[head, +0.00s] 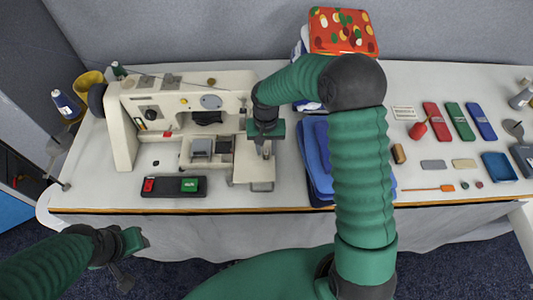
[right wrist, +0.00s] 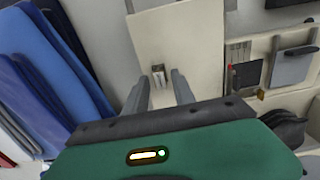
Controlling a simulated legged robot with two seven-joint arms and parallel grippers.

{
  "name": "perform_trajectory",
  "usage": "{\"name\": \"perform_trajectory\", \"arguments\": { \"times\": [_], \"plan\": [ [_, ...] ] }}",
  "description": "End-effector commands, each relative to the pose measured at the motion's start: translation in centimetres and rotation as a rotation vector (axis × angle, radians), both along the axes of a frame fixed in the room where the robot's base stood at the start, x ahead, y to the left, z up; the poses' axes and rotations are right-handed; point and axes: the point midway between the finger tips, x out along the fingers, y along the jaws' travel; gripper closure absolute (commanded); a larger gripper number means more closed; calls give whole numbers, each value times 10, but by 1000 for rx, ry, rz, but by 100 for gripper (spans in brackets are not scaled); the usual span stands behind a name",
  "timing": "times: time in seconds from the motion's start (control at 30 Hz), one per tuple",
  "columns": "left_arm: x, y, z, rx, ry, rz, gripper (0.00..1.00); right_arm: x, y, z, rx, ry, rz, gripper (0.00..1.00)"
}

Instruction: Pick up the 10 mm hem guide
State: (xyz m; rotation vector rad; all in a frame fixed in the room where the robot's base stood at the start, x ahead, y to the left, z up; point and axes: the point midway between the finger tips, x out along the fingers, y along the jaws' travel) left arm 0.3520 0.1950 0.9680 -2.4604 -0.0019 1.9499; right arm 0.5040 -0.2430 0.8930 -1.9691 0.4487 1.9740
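My right gripper (head: 266,152) points down over the cream bed plate at the front right of the sewing machine (head: 180,110). In the right wrist view the two grey fingers of this gripper (right wrist: 160,85) are apart. A small metal piece (right wrist: 158,75) shows between and just beyond the fingertips, on the cream plate (right wrist: 165,35). It looks like a hem guide, but I cannot read a size on it. Contact with the fingers is not visible. My left gripper (head: 124,262) hangs in front of the table at lower left, away from everything; its finger gap is unclear.
Folded blue cloth (head: 316,160) lies just right of the plate, partly behind my right arm. A red-green control box (head: 173,187) lies in front of the machine.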

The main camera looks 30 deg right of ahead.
Motion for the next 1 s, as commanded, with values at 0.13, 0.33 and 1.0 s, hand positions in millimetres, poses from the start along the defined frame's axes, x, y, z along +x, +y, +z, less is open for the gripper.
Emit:
{"name": "perform_trajectory", "arguments": {
  "times": [0.13, 0.33, 1.0],
  "plan": [
    [0, 0, 0, 0, 0, 1, 64, 0, -1, -15, 1, 0, 0, 69],
    [0, 0, 0, 0, 0, 1, 64, 0, -2, -15, 0, -2, 0, 72],
    [0, 0, 0, 0, 0, 0, 64, 0, -2, -13, 0, -1, 0, 100]
  ]
}}
